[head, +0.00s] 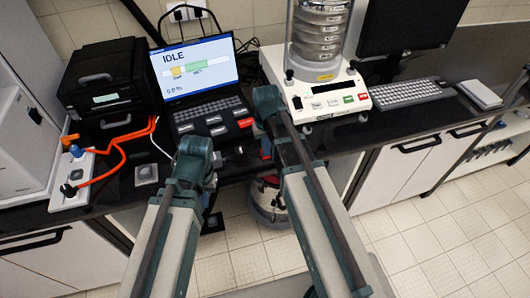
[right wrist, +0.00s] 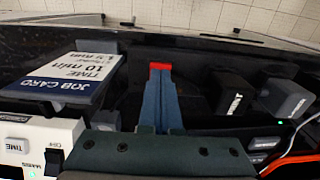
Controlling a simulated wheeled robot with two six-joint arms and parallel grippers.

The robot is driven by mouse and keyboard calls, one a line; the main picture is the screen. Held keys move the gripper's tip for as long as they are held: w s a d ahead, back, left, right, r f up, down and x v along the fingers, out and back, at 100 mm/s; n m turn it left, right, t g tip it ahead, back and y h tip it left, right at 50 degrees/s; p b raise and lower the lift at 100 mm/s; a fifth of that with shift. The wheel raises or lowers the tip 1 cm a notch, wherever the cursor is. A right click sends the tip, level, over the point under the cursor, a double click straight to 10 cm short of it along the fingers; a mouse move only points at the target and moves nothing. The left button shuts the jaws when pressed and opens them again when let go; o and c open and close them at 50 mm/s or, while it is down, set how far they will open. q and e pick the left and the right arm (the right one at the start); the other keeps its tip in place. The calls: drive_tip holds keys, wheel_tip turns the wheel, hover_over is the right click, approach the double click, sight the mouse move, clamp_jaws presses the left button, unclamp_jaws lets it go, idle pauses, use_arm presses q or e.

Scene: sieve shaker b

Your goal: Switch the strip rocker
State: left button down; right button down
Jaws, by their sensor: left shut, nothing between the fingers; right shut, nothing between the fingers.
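A white power strip (head: 62,200) lies along the left end of the black counter, with plugs and orange cables on it. My left gripper (head: 232,157) is near the counter's front edge, well to the right of the strip. It is partly hidden and looks shut and empty. My right gripper is mostly hidden behind its own arm in the head view. In the right wrist view its blue-green fingers (right wrist: 160,100) are shut and empty. A red patch shows at their tips; I cannot tell whether it belongs to them.
A laptop (head: 205,65) reading IDLE stands behind a row of labelled buttons. A sieve shaker (head: 325,105) stands to its right, and a black printer (head: 105,75) to its left. A job card (right wrist: 70,75) stands beside the right fingers. A small grey pad (head: 146,173) lies near the strip.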

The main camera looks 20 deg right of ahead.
wheel_tip(320, 180, up, 7)
drive_tip(key=p, duration=0.6)
drive_tip(key=shift+f, duration=0.1)
drive_tip(key=s+a+f+n+h+b, duration=0.1)
drive_tip(key=s+a+f+n+b, duration=0.2)
drive_tip(key=s+a, duration=0.7)
drive_tip(key=s, duration=0.4)
drive_tip(key=shift+s+a, duration=0.15)
drive_tip(key=shift+a, duration=0.1)
